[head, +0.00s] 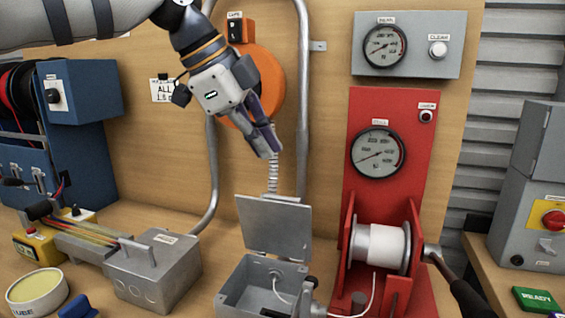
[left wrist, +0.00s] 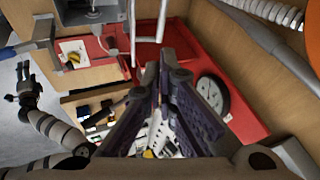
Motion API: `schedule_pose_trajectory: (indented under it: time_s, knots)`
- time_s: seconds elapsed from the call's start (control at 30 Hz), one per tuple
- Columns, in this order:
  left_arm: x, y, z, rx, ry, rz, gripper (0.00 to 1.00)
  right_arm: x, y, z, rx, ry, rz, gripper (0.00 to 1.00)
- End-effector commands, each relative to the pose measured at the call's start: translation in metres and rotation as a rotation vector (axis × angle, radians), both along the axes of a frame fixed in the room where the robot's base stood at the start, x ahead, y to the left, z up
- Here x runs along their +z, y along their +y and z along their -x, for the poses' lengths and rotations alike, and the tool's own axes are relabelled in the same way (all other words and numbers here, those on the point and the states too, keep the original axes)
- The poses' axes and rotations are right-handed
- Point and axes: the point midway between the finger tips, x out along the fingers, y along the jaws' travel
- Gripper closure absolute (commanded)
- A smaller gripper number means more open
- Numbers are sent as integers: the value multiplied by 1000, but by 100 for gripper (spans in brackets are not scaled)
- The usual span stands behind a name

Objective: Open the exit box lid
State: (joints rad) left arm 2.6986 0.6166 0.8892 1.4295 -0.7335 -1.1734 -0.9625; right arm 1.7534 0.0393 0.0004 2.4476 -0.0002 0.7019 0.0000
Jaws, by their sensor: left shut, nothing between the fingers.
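A grey metal box (head: 240,284) stands on the bench below the flexible conduit, and its lid (head: 275,229) stands raised, nearly upright, at the back. A white cable shows inside the box. A second grey box (head: 150,275) with a handle on its closed lid stands to the left. I cannot read which label names the exit box. My left gripper (head: 268,147) is shut and empty, above the raised lid and apart from it. Its fingers also show close together in the left wrist view (left wrist: 163,70). My right gripper (left wrist: 24,84) shows small at the left there; its fingers are unclear.
A red panel (head: 390,115) with a gauge and white spool (head: 383,248) stands right of the open box, with a crank (head: 450,270) beside it. Bent metal conduit (head: 303,100) runs up the wooden board behind. A yellow tub (head: 37,292) sits at front left.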

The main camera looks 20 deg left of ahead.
Motion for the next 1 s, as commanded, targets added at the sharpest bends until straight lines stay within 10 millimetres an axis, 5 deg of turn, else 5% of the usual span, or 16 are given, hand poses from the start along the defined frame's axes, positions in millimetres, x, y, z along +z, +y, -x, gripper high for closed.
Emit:
schedule_pose_trajectory:
  time_s: [0.5,1.0]
  knots:
    - [-87,-31,-33,2,22,-2,100,-7,0,11,-1,38,1,44]
    - [-96,-35,-39,3,19,-2,100,-8,0,12,-1,42,0,44]
